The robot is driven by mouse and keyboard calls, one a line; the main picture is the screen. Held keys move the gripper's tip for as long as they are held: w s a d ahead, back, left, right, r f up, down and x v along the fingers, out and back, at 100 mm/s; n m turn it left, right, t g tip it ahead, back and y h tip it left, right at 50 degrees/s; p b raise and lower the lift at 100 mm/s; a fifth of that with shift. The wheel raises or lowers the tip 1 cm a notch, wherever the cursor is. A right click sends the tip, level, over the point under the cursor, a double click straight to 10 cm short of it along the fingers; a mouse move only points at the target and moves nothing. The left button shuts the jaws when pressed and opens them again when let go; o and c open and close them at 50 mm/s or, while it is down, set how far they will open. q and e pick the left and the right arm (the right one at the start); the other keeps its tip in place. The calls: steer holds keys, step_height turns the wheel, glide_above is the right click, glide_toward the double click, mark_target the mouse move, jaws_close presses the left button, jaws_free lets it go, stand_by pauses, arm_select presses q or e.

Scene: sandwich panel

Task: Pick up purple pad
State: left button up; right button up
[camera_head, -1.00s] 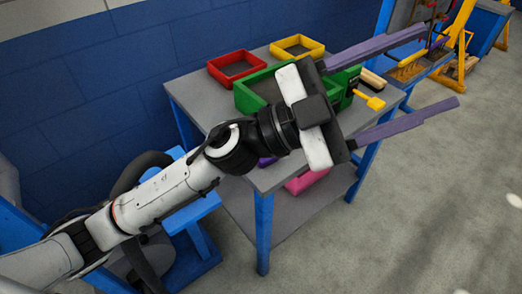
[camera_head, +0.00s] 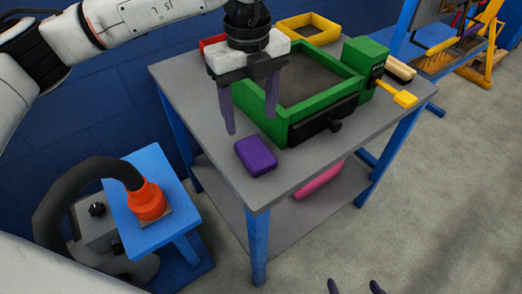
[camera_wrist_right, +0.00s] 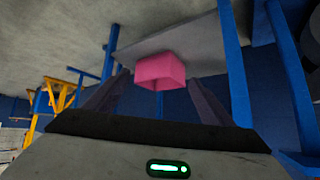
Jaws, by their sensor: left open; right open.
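The purple pad (camera_head: 256,156) lies flat on the front corner of the grey table (camera_head: 195,95), in full view. My left gripper (camera_head: 250,124) is open and empty, with its two fingers pointing down just above and behind the pad, apart from it. My right gripper (camera_head: 356,286) shows only as fingertips at the bottom edge of the head view. In the right wrist view its fingers (camera_wrist_right: 155,98) are spread with nothing between them. The pad is not visible in the right wrist view.
A green frame box (camera_head: 365,88) stands close behind the pad. Red (camera_head: 210,41) and yellow (camera_head: 310,25) frames lie at the back. A yellow-handled tool (camera_head: 403,98) is at right. A pink box (camera_head: 318,182) is on the lower shelf; it also shows in the wrist view (camera_wrist_right: 160,69).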

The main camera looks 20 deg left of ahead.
mark_target(255, 151)
arm_select(q)
steer(key=shift+w+f, duration=0.15)
steer(key=shift+f, duration=0.35)
steer(key=shift+w+f, duration=0.15)
steer(key=shift+f, duration=0.35)
steer(key=f, duration=0.6)
steer(key=f+p, duration=0.1)
steer(key=f, duration=0.2)
steer(key=shift+s+d, duration=0.15)
steer(key=shift+d, duration=0.15)
steer(key=c, duration=0.8)
